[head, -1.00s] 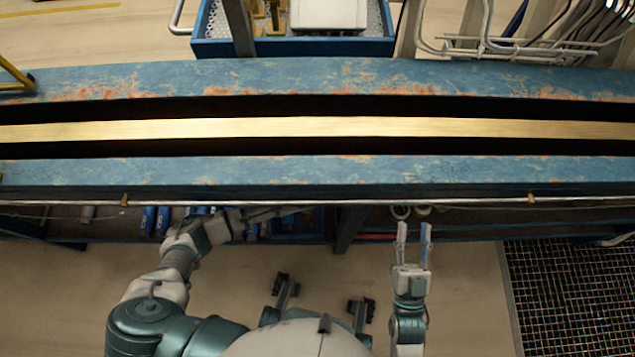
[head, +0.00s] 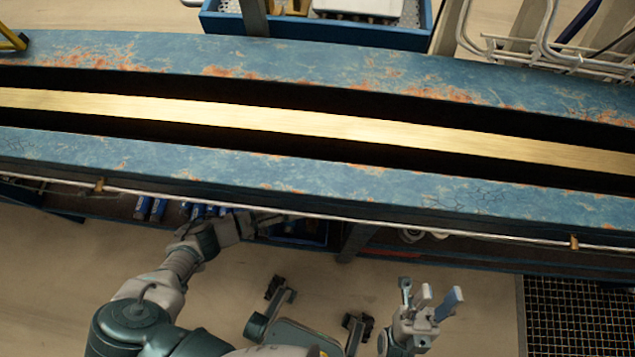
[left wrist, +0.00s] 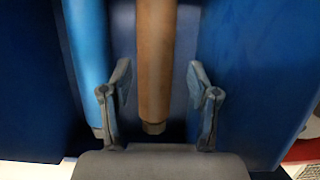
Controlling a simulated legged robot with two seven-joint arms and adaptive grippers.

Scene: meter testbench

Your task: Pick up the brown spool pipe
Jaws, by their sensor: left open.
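In the left wrist view the brown spool pipe (left wrist: 156,60) runs upright down the middle, with its near end at the bottom. My left gripper (left wrist: 159,72) is open, with one finger on each side of the pipe and a visible gap to both. I cannot tell how deep the fingertips are relative to it. In the head view my left gripper (head: 262,221) reaches under the bench's front edge; the brown pipe cannot be made out there. My right gripper (head: 430,298) is open and empty over the floor in front of the bench.
A blue pipe (left wrist: 88,60) lies left of the brown one, and a blue wall (left wrist: 250,70) stands to the right. The blue bench (head: 330,172) overhangs the lower shelf. Several blue items (head: 150,208) lie left of my left gripper. A floor grating (head: 580,315) is at right.

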